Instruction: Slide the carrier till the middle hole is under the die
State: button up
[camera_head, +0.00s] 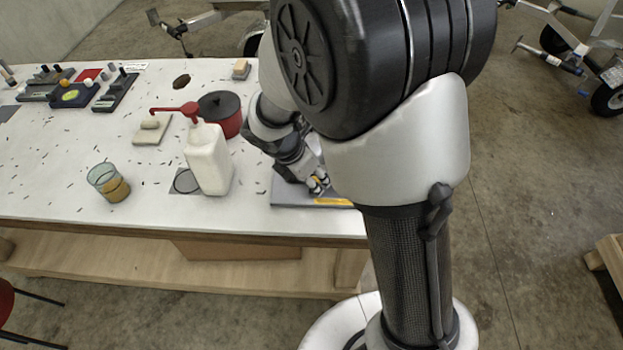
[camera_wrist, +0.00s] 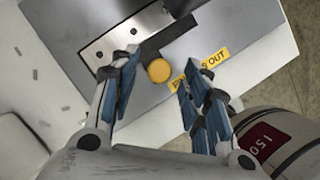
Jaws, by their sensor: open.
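My gripper (camera_wrist: 157,68) is open in the wrist view, its blue-padded fingers apart on either side of a round yellow knob (camera_wrist: 159,71). I cannot tell whether either finger touches it. The knob is at the end of a dark strip (camera_wrist: 168,36) on a grey plate (camera_wrist: 232,36). A silver block (camera_wrist: 115,40) with two dark round spots lies left of the strip. I cannot make out which part is the die, nor the carrier's middle hole. In the head view my gripper (camera_head: 318,185) is low over the grey plate (camera_head: 289,196), mostly hidden by my arm.
A yellow label (camera_wrist: 209,63), partly covered by a finger, ends in "OUT". A white pump bottle (camera_head: 208,160), a red pot (camera_head: 229,125) and a glass (camera_head: 108,184) stand left of the plate. The table's front edge (camera_head: 180,228) is close to the plate.

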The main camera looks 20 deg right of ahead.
jog(key=shift+f, duration=0.25)
jog(key=shift+c, duration=0.5)
grip_shut()
